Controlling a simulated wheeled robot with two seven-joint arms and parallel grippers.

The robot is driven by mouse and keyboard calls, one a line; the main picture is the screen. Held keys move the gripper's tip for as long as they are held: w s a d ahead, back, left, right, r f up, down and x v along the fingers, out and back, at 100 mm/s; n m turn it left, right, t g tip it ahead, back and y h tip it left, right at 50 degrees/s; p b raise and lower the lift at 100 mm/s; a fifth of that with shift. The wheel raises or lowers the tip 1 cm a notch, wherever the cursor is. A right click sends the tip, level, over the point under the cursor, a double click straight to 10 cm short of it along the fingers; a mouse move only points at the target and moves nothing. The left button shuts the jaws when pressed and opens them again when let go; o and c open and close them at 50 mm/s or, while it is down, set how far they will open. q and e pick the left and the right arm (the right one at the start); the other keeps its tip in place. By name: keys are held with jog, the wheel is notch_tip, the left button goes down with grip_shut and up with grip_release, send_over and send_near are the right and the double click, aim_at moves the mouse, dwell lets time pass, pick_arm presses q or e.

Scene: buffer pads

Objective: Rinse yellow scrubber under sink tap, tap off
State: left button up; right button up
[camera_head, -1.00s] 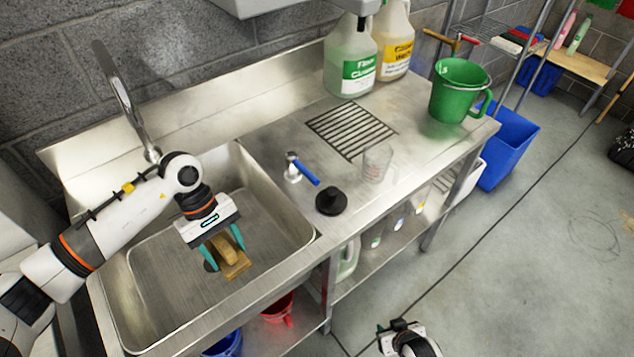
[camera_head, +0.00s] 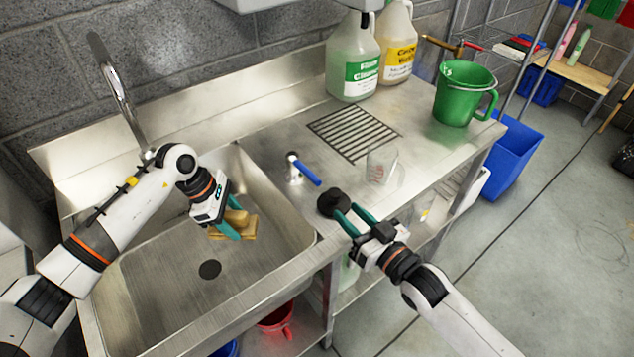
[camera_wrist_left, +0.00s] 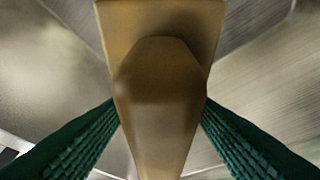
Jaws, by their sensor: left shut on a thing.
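The yellow scrubber (camera_head: 240,230), a tan-yellow block with a raised grip, is held over the sink basin (camera_head: 165,275). My left gripper (camera_head: 236,229) is shut on its grip; the left wrist view shows the scrubber (camera_wrist_left: 160,95) between both green fingers. The curved metal tap (camera_head: 118,90) rises behind the basin, left of the scrubber, with no water visible from it. A blue-handled lever (camera_head: 305,171) stands on the counter right of the basin. My right gripper (camera_head: 349,213) has its fingers apart beside a black round knob-like piece (camera_head: 333,202); contact is unclear.
A clear cup (camera_head: 381,164) stands on the counter near a drain grate (camera_head: 354,132). Two cleaner jugs (camera_head: 353,65) and a green bucket (camera_head: 463,93) stand further back. A blue bin (camera_head: 512,155) is on the floor at right. The basin's front part is clear.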

aim_at(317, 178)
jog(key=shift+w+a+r+y, duration=0.25)
jog(key=shift+w+y, duration=0.05)
jog(key=shift+w, duration=0.1)
jog(key=p+x, duration=0.1)
jog(key=x, duration=1)
jog(key=shift+w, duration=0.1)
grip_shut()
